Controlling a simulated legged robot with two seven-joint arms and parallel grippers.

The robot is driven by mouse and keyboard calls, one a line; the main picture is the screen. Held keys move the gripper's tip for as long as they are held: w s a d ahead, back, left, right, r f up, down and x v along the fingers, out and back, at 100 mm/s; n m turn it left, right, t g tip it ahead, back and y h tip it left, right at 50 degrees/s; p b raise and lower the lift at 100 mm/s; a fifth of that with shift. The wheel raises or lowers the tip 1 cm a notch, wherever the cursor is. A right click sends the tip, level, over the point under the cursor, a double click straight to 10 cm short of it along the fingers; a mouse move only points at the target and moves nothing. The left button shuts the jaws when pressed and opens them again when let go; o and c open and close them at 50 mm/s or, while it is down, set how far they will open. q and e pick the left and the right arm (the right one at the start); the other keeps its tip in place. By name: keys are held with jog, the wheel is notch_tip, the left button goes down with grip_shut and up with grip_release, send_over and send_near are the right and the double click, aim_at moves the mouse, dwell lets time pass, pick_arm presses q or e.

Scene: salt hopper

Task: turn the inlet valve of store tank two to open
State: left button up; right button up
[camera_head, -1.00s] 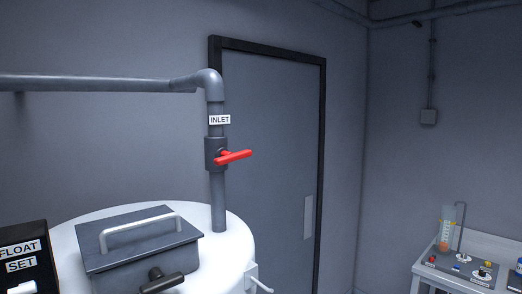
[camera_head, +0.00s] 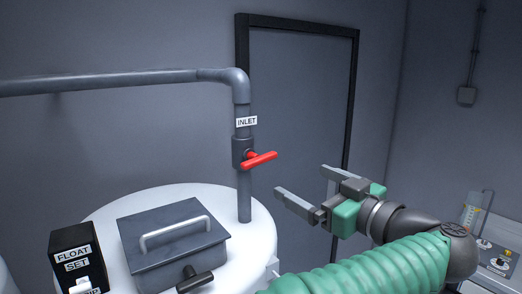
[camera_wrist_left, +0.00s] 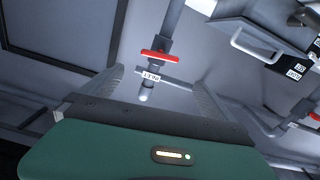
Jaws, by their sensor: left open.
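The inlet valve (camera_head: 242,153) sits on a grey vertical pipe under a white INLET label (camera_head: 246,121). Its red handle (camera_head: 260,160) lies crosswise to the pipe, tilted slightly up at the right end. The pipe runs down to the white tank (camera_head: 262,232). My left gripper (camera_head: 302,182) is open and empty, to the right of the handle and a little lower, apart from it. In the left wrist view the red handle (camera_wrist_left: 160,57) and label (camera_wrist_left: 151,77) show beyond and between the spread fingers. My right gripper is out of view.
A grey lidded box (camera_head: 172,240) with a bar handle and a black FLOAT SET box (camera_head: 75,255) stand at the tank. A dark-framed door (camera_head: 300,100) is behind the valve. A bench (camera_head: 500,262) with small apparatus is at the lower right.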

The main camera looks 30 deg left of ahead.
aim_at(262, 160)
pick_arm(q)
jog(key=p+x, duration=0.6)
jog(key=x, duration=1)
jog(key=shift+w+a, duration=0.2)
jog(key=shift+a, duration=0.15)
jog(key=shift+w+a+f, duration=0.1)
jog(key=shift+w+a, duration=0.05)
jog(key=shift+w, duration=0.05)
jog(key=shift+c, duration=0.4)
jog(key=shift+s, duration=0.15)
jog(key=c, duration=1)
